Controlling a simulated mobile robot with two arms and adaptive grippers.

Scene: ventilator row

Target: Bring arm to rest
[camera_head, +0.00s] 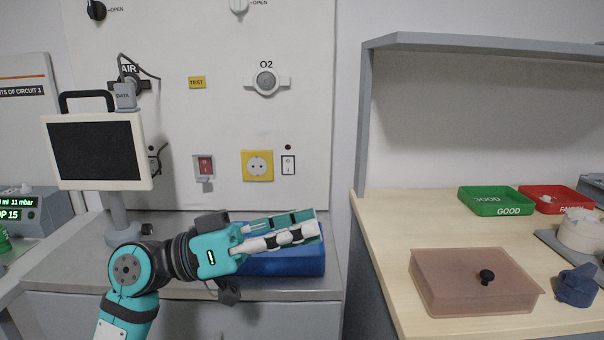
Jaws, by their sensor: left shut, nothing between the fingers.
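My left arm comes in from the lower left in the head view, in teal and dark grey. My left gripper (309,228) points to the right and is shut and empty. It is in front of a blue box (285,263) on the grey counter and hides part of it. I cannot tell whether it touches the box. My right gripper is not in view.
A monitor (97,150) stands left of the gripper. Behind is a white panel (220,120) with valves, a red switch and a yellow socket. To the right, a wooden table (385,225) holds a pinkish lidded box (455,275), a green tray (497,201) and a red tray (556,199).

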